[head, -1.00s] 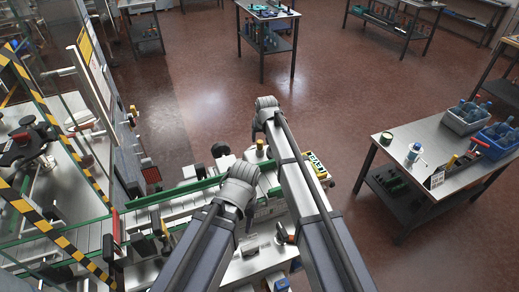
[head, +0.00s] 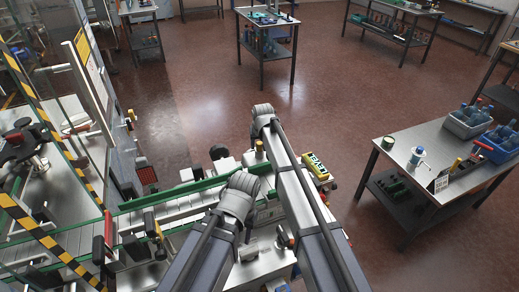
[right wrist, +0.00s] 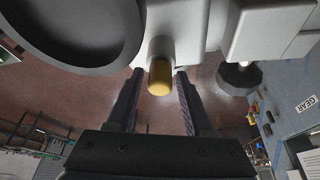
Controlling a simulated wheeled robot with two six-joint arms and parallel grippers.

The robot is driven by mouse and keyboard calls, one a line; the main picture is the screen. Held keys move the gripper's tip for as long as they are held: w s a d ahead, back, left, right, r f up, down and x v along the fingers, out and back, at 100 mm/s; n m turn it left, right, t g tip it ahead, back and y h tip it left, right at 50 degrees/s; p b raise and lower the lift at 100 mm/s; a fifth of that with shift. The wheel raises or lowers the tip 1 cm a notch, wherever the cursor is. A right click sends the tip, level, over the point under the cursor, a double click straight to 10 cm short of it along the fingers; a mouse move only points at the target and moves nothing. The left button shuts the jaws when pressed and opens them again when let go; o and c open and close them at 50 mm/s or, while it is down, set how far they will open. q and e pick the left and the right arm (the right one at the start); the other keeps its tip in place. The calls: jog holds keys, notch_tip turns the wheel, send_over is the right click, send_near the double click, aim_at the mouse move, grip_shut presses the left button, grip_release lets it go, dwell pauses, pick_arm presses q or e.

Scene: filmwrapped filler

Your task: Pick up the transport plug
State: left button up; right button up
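The transport plug appears to be the yellow cap (right wrist: 160,77) on the end of a grey stub in the right wrist view. My right gripper (right wrist: 160,74) is open, with one dark finger on each side of the cap. A gap shows between the cap and each finger, so I see no grip on it. In the head view a small yellow cylinder (head: 259,146) shows beside my right arm and may be the same plug. My arm links hide much of the machine around it. My left gripper cannot be made out in the head view.
Pale machine housing crowds the top of the right wrist view, with a round dark-faced part (right wrist: 70,25) at left and a foot (right wrist: 240,76) at right. A yellow-and-black box (head: 317,166) sits beside my right arm. A side table (head: 410,165) stands right; open floor lies between.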

aim_at(260, 143)
grip_shut()
jog(key=shift+r, duration=0.1)
dwell(0.4)
notch_tip(260, 143, up, 10)
jog(key=p, duration=1)
jog(key=shift+r+p, duration=1.4)
jog(key=shift+p, duration=0.15)
